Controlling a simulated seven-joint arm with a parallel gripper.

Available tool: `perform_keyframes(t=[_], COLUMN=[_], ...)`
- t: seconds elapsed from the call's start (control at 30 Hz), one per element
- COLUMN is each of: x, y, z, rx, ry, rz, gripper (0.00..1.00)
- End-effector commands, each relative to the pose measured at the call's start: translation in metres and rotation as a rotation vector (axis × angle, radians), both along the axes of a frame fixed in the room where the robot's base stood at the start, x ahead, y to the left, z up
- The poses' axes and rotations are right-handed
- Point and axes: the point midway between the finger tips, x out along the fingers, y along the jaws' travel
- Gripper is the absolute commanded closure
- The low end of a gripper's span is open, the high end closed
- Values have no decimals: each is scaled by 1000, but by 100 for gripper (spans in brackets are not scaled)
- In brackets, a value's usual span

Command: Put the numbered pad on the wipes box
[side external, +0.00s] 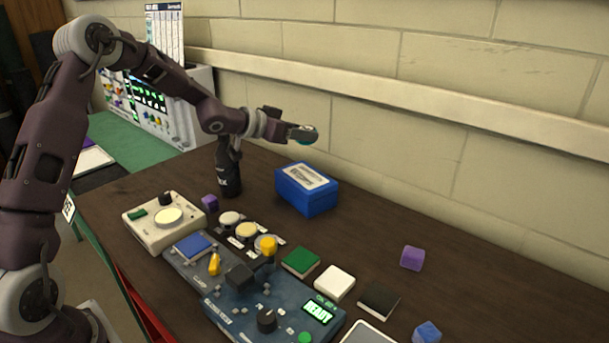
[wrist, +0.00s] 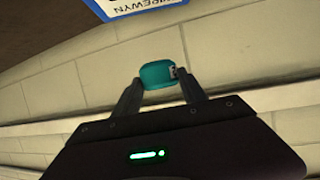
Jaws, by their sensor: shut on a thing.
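A small teal piece with rounded edges and a white mark, seemingly the numbered pad (wrist: 158,74), is held between the two fingertips of my gripper (wrist: 160,88). The mark is too small to read. In the side view my gripper (side external: 298,131) is shut on it in the air, in front of the wall, and the fingers hide part of it. The wipes box (side external: 307,192) is blue with a white label on top and stands on the table below my gripper. A corner of the box (wrist: 101,10) shows at the top of the wrist view, apart from the pad.
A black bottle (side external: 228,172) stands left of the box. In front are a cream device (side external: 152,232), a blue control panel (side external: 245,303), and green (side external: 301,262), white (side external: 334,284) and black (side external: 379,301) squares. A purple cube (side external: 412,258) lies right.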

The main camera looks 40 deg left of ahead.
Motion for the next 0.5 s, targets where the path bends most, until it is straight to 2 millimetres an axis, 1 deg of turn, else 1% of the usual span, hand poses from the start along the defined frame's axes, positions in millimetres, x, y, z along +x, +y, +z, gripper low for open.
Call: perform_keyframes(t=[0.03,0.13,0.2,0.37,0.5], x=[-1,-1,0,0,0], y=[-1,-1,0,0,0], z=[-14,-39,-52,-72,-96], rx=[-1,-2,1,1,0], ry=[7,6,5,4,4], rz=[-1,0,1,1,2], gripper=[89,89,89,89,89])
